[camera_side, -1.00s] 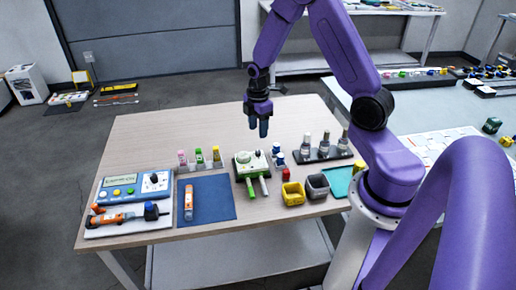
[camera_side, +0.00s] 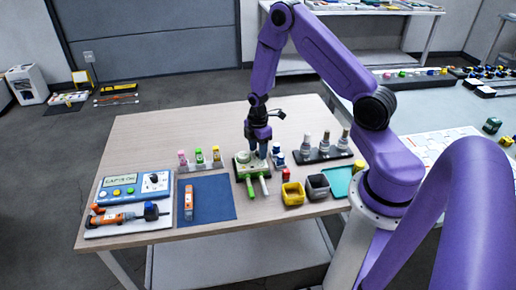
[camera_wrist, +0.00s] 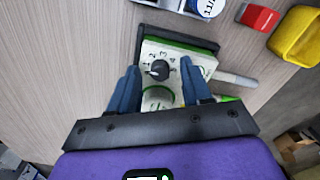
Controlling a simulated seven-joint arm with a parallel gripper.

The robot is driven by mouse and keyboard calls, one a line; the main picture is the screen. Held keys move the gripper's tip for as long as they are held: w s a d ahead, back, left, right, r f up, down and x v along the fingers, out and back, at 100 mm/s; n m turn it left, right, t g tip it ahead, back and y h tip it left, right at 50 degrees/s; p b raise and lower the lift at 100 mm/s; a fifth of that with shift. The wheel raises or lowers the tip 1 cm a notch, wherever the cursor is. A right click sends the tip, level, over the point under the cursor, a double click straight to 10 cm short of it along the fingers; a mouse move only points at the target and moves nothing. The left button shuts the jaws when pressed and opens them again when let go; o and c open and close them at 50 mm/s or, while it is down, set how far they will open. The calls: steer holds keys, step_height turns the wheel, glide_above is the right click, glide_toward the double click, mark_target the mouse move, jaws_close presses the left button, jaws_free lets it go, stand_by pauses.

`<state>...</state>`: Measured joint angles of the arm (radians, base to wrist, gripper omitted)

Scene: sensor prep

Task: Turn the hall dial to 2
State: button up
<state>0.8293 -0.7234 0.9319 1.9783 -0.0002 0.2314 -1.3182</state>
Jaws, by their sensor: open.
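The white and green device (camera_side: 243,170) stands on the wooden table, with two probe-like handles at its front, one green and one white. In the wrist view its top carries a black dial (camera_wrist: 160,70) with the numbers 1 to 4 printed around it. A pale mark on the dial points left, close to the 1. My gripper (camera_side: 259,154) is lowered over the device. In the wrist view its blue fingers (camera_wrist: 160,66) are apart, on either side of the dial, with nothing held. I cannot tell how far above the dial the fingertips are.
Left are a blue mat (camera_side: 215,207) with an orange tool and a tray (camera_side: 120,228). Small bottles (camera_side: 200,158) stand behind the mat. Right are a yellow bin (camera_side: 293,194), a dark bin (camera_side: 317,187) and a bottle rack (camera_side: 320,155). The table's back left is clear.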

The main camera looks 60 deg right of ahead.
jaws_close()
steer(key=shift+m, duration=0.4)
steer(key=m, duration=0.3)
steer(key=shift+m, duration=2.6)
jaws_free()
